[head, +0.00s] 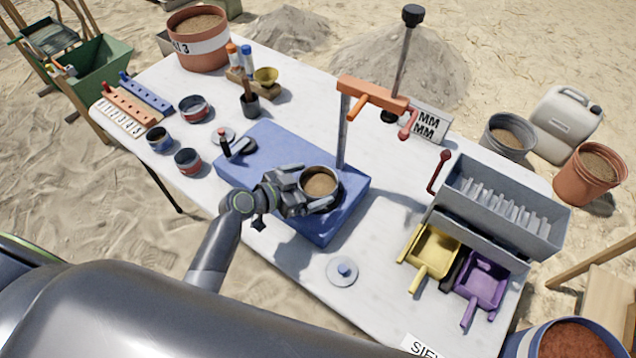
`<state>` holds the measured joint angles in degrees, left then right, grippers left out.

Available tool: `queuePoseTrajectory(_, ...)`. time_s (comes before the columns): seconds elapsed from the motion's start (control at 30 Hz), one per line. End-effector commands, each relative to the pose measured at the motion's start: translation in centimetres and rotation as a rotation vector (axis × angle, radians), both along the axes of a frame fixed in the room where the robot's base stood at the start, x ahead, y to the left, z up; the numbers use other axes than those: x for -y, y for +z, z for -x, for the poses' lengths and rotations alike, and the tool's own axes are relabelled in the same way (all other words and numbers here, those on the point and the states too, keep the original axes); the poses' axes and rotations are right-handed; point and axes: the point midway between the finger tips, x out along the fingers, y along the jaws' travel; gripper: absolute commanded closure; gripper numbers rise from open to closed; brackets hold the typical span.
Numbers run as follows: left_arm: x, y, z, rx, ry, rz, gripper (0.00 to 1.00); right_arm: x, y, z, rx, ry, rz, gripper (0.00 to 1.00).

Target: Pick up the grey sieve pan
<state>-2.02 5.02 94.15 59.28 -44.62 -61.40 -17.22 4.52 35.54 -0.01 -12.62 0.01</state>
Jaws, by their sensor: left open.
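A round, grey-rimmed pan (320,181) with brown sand in it stands on the blue block (268,146) on the white table. It looks like the grey sieve pan. My left gripper (312,190) is open at the pan's left side, with one finger near its back left wall and the other along its front. Whether the fingers touch the pan, I cannot tell. The gripper hides part of the pan's left side. My right gripper is not in view.
An orange-handled post (343,130) stands just behind the pan. A grey slotted box (500,205) with a yellow scoop pan (432,252) and a purple one (482,284) is at right. A small knobbed lid (342,271) lies in front. Small tins (188,161) stand at left.

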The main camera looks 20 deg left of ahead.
Motion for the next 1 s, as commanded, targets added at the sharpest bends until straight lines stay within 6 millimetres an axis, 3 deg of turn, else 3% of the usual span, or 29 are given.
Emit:
queuePoseTrajectory(0.2, 1.2, -0.7, -1.5, -0.001, 0.000, 0.001, 0.00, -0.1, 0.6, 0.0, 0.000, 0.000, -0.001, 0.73)
queuePoseTrajectory(0.5, 1.3, -0.9, -1.7, 0.000, 0.001, 0.000, 0.00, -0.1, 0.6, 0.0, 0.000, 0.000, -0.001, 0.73)
queuePoseTrajectory(0.8, 1.3, -0.9, -1.7, 0.000, 0.001, 0.000, 0.38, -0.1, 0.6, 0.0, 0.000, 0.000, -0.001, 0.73)
queuePoseTrajectory(1.0, 1.3, -0.8, -1.7, 0.001, 0.001, 0.000, 0.39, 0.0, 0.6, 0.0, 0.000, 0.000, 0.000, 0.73)
